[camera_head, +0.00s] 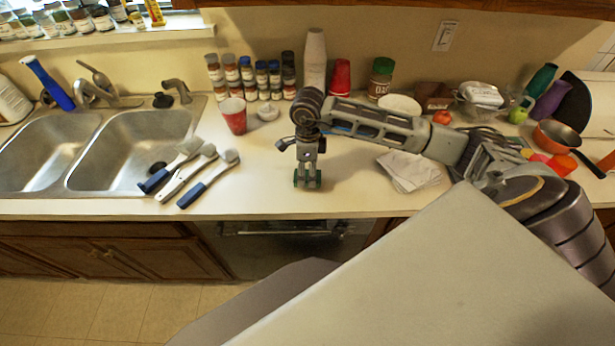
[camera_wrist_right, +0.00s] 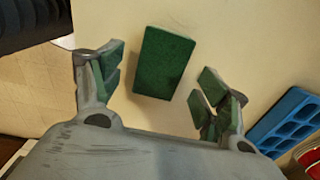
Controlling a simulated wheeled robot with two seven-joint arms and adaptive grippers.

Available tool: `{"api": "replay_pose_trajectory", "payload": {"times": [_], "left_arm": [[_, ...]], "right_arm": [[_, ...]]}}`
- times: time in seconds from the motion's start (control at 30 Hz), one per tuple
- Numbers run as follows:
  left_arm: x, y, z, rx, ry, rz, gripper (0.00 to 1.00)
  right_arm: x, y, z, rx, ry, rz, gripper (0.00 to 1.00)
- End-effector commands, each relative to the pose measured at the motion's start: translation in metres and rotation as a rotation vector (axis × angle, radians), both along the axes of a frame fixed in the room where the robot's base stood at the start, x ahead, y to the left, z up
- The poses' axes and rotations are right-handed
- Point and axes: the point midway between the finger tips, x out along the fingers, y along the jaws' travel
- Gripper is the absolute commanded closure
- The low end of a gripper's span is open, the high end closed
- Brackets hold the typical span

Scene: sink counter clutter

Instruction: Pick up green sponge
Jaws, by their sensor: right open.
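The green sponge (camera_wrist_right: 165,62) is a dark green block lying on the pale counter in the right wrist view. It lies ahead of my right gripper (camera_wrist_right: 158,88), between the lines of its two fingers and nearer the left one. The fingers are apart, with green pads, and nothing is held. In the head view my right gripper (camera_head: 307,180) points down over the front part of the counter. The sponge is not clearly distinguishable there, behind or between the fingers. My left gripper is out of view.
Several brushes (camera_head: 197,172) lie left of the gripper, beside the double sink (camera_head: 128,150). A red cup (camera_head: 233,116) and spice jars (camera_head: 262,78) stand behind. A folded cloth (camera_head: 408,170) lies right. A blue compartmented tray (camera_wrist_right: 287,122) is right of the gripper.

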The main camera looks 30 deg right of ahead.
Motion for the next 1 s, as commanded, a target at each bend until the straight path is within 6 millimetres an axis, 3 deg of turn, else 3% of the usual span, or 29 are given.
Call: {"api": "replay_pose_trajectory", "payload": {"times": [0.3,0.77,1.0], "left_arm": [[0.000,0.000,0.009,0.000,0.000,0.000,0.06],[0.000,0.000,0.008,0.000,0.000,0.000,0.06],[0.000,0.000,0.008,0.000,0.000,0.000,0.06]], "right_arm": [[0.001,0.001,-0.027,0.001,-0.001,-0.001,0.25],[0.001,0.000,-0.028,0.000,0.000,0.000,0.25],[0.001,0.000,-0.028,0.000,0.000,0.000,0.52]]}}
